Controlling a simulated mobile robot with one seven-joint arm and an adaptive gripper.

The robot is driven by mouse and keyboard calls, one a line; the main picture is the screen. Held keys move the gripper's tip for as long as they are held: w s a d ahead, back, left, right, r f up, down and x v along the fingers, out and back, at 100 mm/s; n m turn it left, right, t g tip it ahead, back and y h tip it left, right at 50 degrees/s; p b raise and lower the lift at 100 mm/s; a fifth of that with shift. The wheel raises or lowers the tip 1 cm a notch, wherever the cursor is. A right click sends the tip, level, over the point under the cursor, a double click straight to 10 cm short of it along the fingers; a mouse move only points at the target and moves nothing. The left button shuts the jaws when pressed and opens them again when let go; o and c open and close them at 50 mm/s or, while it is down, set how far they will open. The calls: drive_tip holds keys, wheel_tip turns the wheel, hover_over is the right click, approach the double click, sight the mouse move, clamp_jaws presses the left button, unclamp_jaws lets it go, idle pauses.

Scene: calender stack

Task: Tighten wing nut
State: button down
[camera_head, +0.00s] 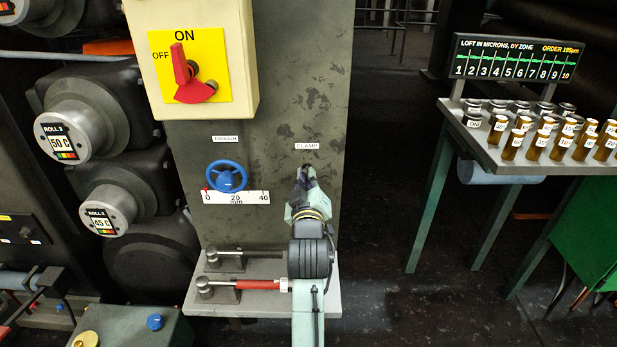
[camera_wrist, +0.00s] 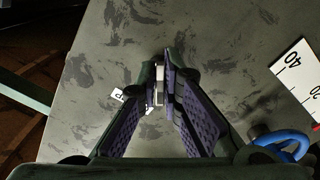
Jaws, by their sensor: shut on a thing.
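My gripper (camera_head: 306,172) reaches up to the grey panel just below the CLAMP label (camera_head: 306,146). In the wrist view its two fingers (camera_wrist: 164,76) are closed on a small pale metal piece, the wing nut (camera_wrist: 159,84). Only a narrow part of the wing nut shows between the fingertips; its wings and the stud behind are mostly hidden. In the head view the fingers cover it, and I cannot tell how far it is turned.
A blue handwheel (camera_head: 227,176) with a millimetre scale (camera_head: 236,197) is left of my gripper. A red-handled tool (camera_head: 258,284) lies on the ledge (camera_head: 196,300) below. A switch box (camera_head: 243,90) is above left. A table (camera_head: 480,155) with several small cylinders stands at right.

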drive_tip(key=m, duration=0.4)
drive_tip(key=shift+a+f+m, duration=0.1)
drive_tip(key=shift+m, duration=0.2)
drive_tip(key=m, duration=0.3)
drive_tip(key=shift+m, duration=0.3)
drive_tip(key=m, duration=0.7)
drive_tip(key=shift+a, duration=0.2)
drive_tip(key=m, duration=0.4)
drive_tip(key=shift+b, duration=0.3)
drive_tip(key=m, duration=0.3)
drive_tip(key=shift+m+b, duration=0.3)
drive_tip(key=shift+b, duration=0.05)
drive_tip(key=m+b, duration=0.1)
drive_tip(key=m, duration=0.3)
drive_tip(key=shift+r+m+b, duration=0.2)
drive_tip(key=shift+m+b, duration=0.25)
drive_tip(key=shift+m, duration=1.15)
